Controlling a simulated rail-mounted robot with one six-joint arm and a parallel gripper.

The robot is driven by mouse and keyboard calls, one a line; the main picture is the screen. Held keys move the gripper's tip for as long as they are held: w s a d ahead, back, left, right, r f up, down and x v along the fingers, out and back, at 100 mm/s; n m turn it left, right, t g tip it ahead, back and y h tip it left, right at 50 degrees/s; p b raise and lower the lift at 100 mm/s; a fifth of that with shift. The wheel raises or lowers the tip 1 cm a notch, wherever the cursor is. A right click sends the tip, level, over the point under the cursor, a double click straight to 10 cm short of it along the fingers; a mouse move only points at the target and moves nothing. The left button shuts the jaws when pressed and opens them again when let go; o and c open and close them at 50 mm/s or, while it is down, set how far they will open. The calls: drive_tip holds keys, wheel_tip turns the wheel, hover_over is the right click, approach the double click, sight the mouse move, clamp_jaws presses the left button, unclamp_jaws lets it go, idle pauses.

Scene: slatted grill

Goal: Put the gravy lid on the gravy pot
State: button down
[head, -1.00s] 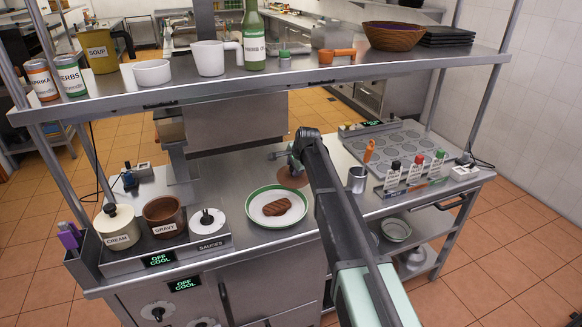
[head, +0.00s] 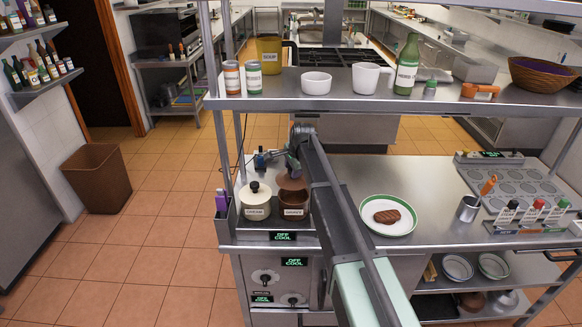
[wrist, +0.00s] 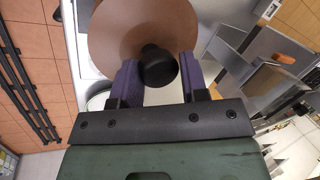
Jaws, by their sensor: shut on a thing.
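The gravy pot (head: 293,206), brown with a GRAVY label, stands on the sauce warmer at the counter's left end. The gravy lid (head: 290,181) is a brown disc just above the pot's opening in the head view; whether they touch cannot be told. My gripper (head: 291,169) is shut on the lid's black knob. In the wrist view the purple fingers of my gripper (wrist: 158,75) are on either side of the knob, with the brown lid (wrist: 125,35) beyond them. The lid's underside is hidden.
The cream pot (head: 255,203), with its lid on, stands close left of the gravy pot. My arm hides the area to the right. A plate (head: 369,226) with a steak lies further right. The overhead shelf (head: 340,103) carries cans, cups and a bottle.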

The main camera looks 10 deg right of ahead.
sight(294, 182)
drive_tip(key=shift+d, duration=0.3)
wheel_tip(294, 182, down, 6)
drive_tip(key=b, duration=0.5)
drive_tip(key=shift+a+b, duration=0.1)
drive_tip(key=shift+b, duration=0.25)
drive_tip(key=shift+f, duration=0.15)
idle(0.6)
drive_tip(key=shift+f+b, duration=0.25)
drive_tip(key=shift+b, duration=0.25)
drive_tip(key=c, duration=0.6)
unclamp_jaws()
drive_tip(key=shift+o, duration=0.2)
drive_tip(key=shift+r, duration=0.1)
